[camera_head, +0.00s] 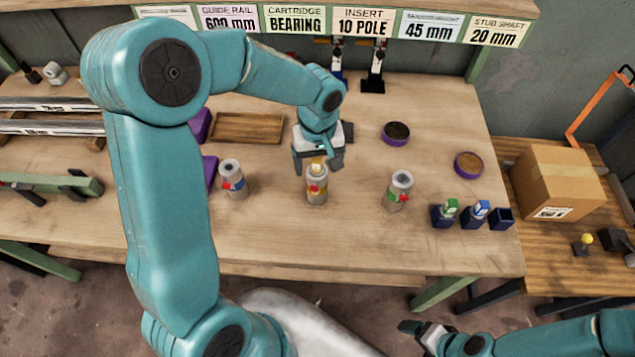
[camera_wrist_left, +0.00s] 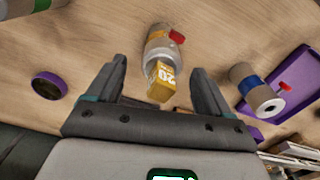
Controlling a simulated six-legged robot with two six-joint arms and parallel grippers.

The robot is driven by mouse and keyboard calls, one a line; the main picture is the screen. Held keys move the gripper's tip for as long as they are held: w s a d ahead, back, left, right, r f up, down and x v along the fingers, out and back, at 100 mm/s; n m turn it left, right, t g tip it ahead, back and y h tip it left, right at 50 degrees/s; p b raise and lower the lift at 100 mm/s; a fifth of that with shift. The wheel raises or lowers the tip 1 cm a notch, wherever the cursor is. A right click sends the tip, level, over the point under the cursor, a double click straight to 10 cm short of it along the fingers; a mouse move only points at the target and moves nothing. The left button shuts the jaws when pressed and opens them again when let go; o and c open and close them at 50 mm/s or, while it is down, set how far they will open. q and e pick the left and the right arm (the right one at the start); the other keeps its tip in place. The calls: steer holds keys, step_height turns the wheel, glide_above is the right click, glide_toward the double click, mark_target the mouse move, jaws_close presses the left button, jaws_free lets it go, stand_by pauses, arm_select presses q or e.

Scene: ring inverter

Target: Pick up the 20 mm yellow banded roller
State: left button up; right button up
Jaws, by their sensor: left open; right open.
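The yellow banded roller (camera_head: 317,192) is a grey upright cylinder with a red tab, in the middle of the bench. A yellow block marked 20 (camera_wrist_left: 160,82) sits at its top end; the roller body (camera_wrist_left: 163,45) shows behind it in the left wrist view. My left gripper (camera_head: 322,166) is just behind and above the roller. Its open fingers are on either side of the yellow block in the left wrist view, with gaps, and hold nothing. My right gripper (camera_head: 420,330) is open and empty, low in front of the bench.
A blue banded roller (camera_head: 233,180) stands to the left and a green banded roller (camera_head: 400,190) to the right. Dark blue cups (camera_head: 501,219) stand at the right, two holding green and blue blocks. Purple round dishes (camera_head: 468,165), a wooden tray (camera_head: 248,127) and a cardboard box (camera_head: 557,182) lie further off.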

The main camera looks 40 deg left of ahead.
mark_target(317, 172)
arm_select(q)
step_height(317, 172, down, 3)
steer(key=shift+s+r, duration=0.1)
steer(key=shift+s, duration=0.05)
steer(key=shift+a+f, duration=0.15)
steer(key=shift+f, duration=0.3)
steer(key=c, duration=0.5)
jaws_close()
steer(key=shift+r, duration=0.1)
